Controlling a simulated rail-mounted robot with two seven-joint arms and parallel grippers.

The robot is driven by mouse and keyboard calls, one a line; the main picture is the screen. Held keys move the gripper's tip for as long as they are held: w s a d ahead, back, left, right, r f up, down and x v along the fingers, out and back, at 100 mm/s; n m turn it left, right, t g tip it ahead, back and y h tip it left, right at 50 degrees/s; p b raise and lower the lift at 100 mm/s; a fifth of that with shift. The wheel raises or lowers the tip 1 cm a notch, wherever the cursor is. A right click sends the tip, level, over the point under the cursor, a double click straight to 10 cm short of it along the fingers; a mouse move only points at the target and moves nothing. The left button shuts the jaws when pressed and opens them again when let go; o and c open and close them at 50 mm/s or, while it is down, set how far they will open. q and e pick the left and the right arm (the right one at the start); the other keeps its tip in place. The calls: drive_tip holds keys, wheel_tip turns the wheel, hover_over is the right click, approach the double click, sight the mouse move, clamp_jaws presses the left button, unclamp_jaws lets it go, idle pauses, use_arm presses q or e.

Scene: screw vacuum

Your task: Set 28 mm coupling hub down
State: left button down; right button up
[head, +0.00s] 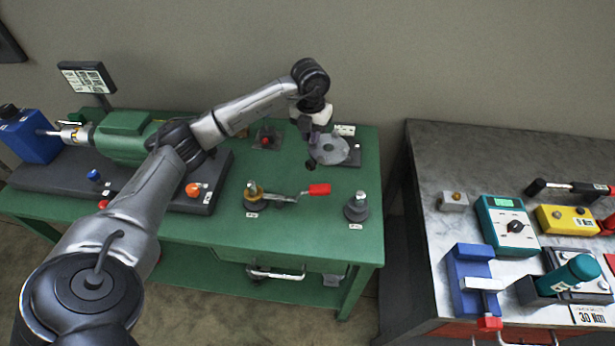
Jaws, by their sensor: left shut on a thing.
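My left gripper (315,130) points down over the back right part of the green bench. It is shut on a grey round flanged part, which I take to be the coupling hub (331,151). The hub's flat disc faces up toward the camera. It overlaps a dark square plate (354,154) with a white label behind it. I cannot tell whether the hub touches the plate or hangs just above it. The fingertips are small and partly hidden by the wrist. My right gripper is not in view.
The green bench (290,232) also holds a red-handled clamp (318,189), a grey knobbed part (357,207), a dark square fixture (266,138) and a green motor (122,135). A grey-topped cabinet (440,240) with tools stands right, across a gap.

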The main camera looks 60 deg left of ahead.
use_arm(q)
drive_tip(key=s+a+f+n+b, duration=0.2)
drive_tip(key=a+f+n, duration=0.1)
drive_tip(key=a+n, duration=0.35)
drive_tip(key=shift+n, duration=0.65)
wheel_tip(320, 180, down, 9)
drive_tip(key=shift+s+f+b, duration=0.1)
drive_tip(key=shift+f+b, duration=0.05)
drive_tip(key=shift+b, duration=1)
drive_tip(key=shift+f, duration=0.15)
drive_tip(key=c, duration=1.2)
unclamp_jaws()
drive_tip(key=shift+o, duration=0.2)
